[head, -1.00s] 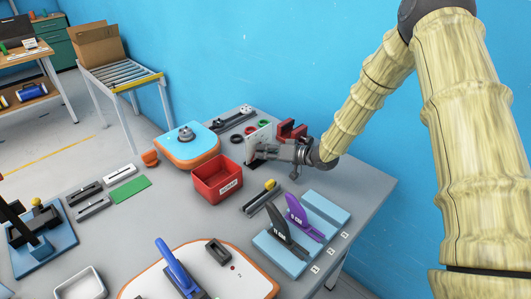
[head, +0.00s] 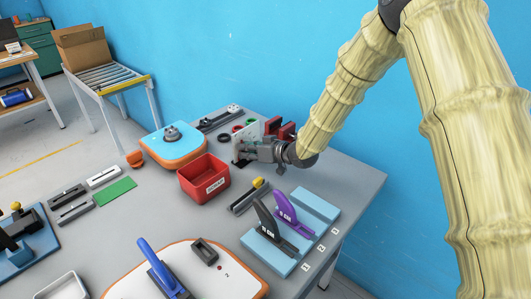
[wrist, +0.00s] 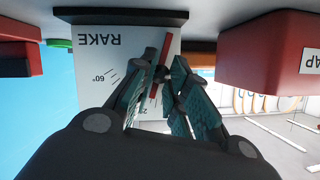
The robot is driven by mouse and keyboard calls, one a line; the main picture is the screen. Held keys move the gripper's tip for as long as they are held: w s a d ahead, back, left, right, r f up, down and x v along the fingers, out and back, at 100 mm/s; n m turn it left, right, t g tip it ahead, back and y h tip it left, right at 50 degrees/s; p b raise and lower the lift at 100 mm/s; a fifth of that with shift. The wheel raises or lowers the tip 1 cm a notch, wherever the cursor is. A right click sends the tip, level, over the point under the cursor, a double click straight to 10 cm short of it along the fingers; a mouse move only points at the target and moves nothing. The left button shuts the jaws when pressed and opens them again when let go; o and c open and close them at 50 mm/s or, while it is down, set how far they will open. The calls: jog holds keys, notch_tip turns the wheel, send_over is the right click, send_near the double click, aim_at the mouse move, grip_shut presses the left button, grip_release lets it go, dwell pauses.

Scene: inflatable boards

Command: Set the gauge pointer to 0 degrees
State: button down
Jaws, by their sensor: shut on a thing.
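The gauge (head: 249,131) is an upright white panel on a dark base near the back of the table. In the wrist view its face (wrist: 92,92) is upside down, with the word RAKE, a 60° mark and another partly hidden mark. The red pointer (wrist: 166,50) is a narrow strip running from near the base past a dark hub, slightly tilted. My gripper (head: 240,151) is at the panel's face. In the wrist view its teal-padded fingers (wrist: 164,82) are closed around the hub and pointer area. They hide part of the pointer and scale, so I cannot read its angle.
A red bin (head: 195,188) stands close, left of my gripper. Red blocks (head: 281,130) stand behind the gauge. An orange-edged blue board (head: 172,151) lies left. A yellow-knobbed slider (head: 246,197) and a blue board with dark and purple pieces (head: 306,206) lie nearer.

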jog(key=shift+s+a+f+n+t+h+b, duration=0.1)
jog(key=shift+s+a+n+t+h+b, duration=0.45)
jog(key=shift+n+b, duration=0.55)
jog(key=shift+s, duration=0.1)
jog(key=c, duration=1.3)
grip_release()
jog(key=shift+c, duration=0.2)
jog(key=shift+d, duration=0.15)
jog(key=v, duration=1.2)
